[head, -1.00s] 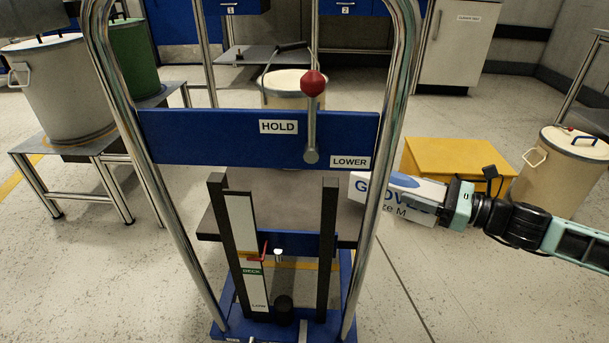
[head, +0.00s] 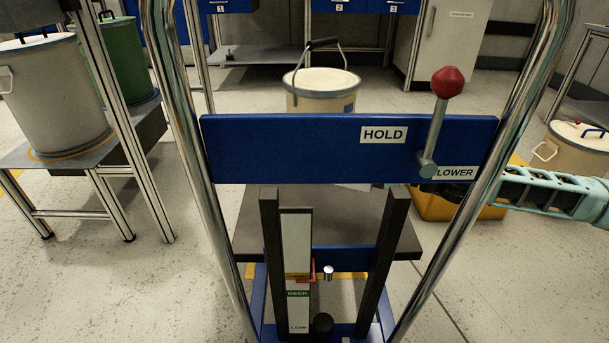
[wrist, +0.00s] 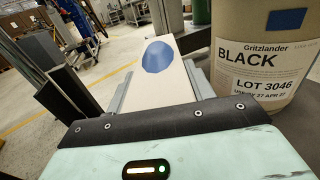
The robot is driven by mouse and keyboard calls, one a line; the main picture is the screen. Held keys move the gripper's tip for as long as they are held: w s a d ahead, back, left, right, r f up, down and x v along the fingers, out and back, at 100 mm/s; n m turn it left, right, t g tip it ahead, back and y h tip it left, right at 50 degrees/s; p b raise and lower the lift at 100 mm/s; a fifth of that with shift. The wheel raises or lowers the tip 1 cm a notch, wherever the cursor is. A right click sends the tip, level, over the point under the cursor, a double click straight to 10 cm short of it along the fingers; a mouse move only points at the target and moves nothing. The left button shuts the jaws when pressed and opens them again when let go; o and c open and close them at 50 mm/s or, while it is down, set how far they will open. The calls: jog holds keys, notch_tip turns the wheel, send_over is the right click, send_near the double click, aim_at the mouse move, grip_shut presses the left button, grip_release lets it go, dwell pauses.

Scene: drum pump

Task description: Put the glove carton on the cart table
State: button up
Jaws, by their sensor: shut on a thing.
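The cart table (head: 290,220) is a dark grey plate behind two black posts and below the cart's blue panel (head: 300,150) in the head view. In the wrist view the glove carton (wrist: 178,70), white with a blue oval, lies between the two grey fingers of my gripper (wrist: 160,88), which is shut on it. In the head view the blue panel hides my gripper and most of the carton; a pale sliver under the panel may be the carton. I cannot tell whether the carton touches the table. A beige pail labelled BLACK (wrist: 262,50) is close on the carton's right.
The beige pail (head: 320,85) shows above the panel, its base hidden. A lever with a red knob (head: 447,82) and chrome rails stand in front. A yellow box (head: 440,208) and a lidded drum (head: 575,150) are at right. Grey (head: 55,100) and green drums are at left.

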jog(key=f+b, duration=0.1)
jog(key=f, duration=0.1)
jog(key=f+b, duration=0.2)
jog(key=f, duration=0.1)
jog(key=shift+w+a+f, duration=0.1)
jog(key=shift+a+f, duration=0.1)
jog(key=shift+f, duration=0.15)
jog(key=shift+f+b, duration=1.55)
jog(key=shift+f, duration=0.65)
jog(key=shift+r, duration=0.1)
jog(key=o, duration=1.2)
